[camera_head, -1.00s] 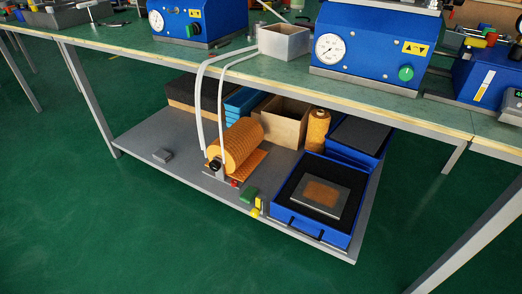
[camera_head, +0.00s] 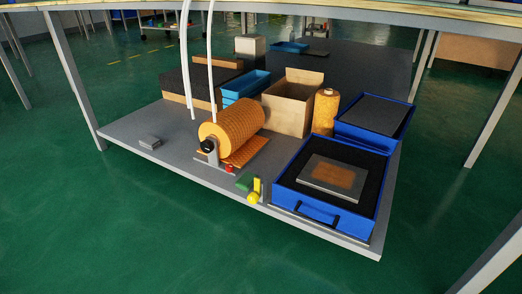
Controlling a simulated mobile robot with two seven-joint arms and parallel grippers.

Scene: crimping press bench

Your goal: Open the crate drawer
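A blue crate (camera_head: 285,188) with a dark lining sits at the front right of the grey lower shelf. A dark handle (camera_head: 317,213) is on its front face. A flat grey plate with a brown patch (camera_head: 333,176) lies inside the crate. The crate's top is open to view. I cannot tell from this view whether it slides as a drawer. Neither of my grippers shows in the head view.
Behind the crate is another blue crate (camera_head: 398,128) with a dark top. An orange roll (camera_head: 232,125), an orange spool (camera_head: 325,112) and a cardboard box (camera_head: 290,105) stand on the shelf (camera_head: 165,165). Small green and yellow pieces (camera_head: 254,190) lie left of the crate. Green floor is clear in front.

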